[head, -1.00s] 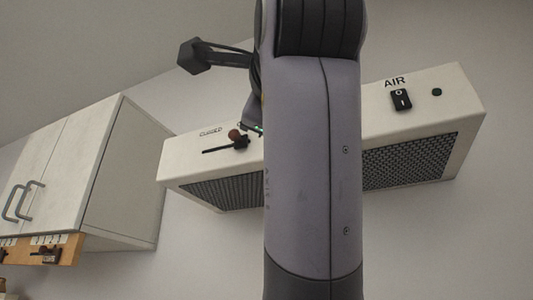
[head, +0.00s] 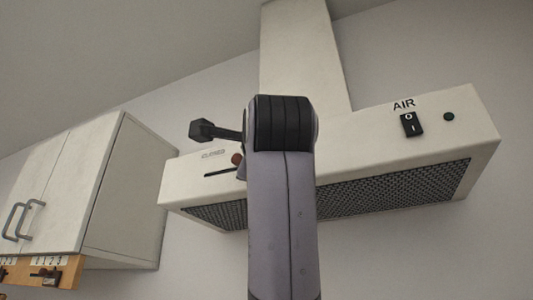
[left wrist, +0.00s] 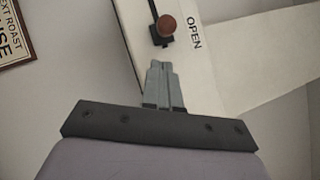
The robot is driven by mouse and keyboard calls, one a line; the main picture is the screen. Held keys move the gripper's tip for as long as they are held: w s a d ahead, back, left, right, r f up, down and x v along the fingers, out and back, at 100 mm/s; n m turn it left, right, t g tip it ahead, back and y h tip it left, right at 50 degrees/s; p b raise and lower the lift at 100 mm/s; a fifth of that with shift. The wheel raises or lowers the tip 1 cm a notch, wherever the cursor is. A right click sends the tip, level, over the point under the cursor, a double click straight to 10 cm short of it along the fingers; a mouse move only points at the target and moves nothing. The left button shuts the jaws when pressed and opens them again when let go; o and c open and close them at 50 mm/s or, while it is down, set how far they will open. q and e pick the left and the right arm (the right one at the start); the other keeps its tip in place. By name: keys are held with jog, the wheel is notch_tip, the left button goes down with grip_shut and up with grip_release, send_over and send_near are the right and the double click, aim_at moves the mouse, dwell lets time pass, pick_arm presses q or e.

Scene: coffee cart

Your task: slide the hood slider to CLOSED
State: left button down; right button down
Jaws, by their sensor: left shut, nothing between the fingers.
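The hood slider has a brown round knob (head: 237,159) on a dark slot (head: 221,172) in the hood's white front face. CLOSED is printed above the slot's left part. The knob stands toward the right of the visible slot, and my arm hides what lies beyond it. In the left wrist view the knob (left wrist: 167,25) sits on a dark block beside the word OPEN. My left gripper (left wrist: 161,65) is shut and empty, its tips a little short of the block, seemingly apart from it. My arm hides these fingers in the head view. My right gripper is not in view.
A framed sign (left wrist: 14,38) hangs beside the hood.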

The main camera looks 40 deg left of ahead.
pick_arm(q)
jog(key=a, duration=0.1)
jog(key=a+r, duration=0.1)
jog(key=shift+s+a+r+p, duration=0.25)
jog(key=shift+s+a+p, duration=0.1)
jog(key=shift+a, duration=0.05)
jog(key=s+a+b, duration=0.2)
jog(key=a, duration=0.6)
jog(key=shift+s, duration=0.35)
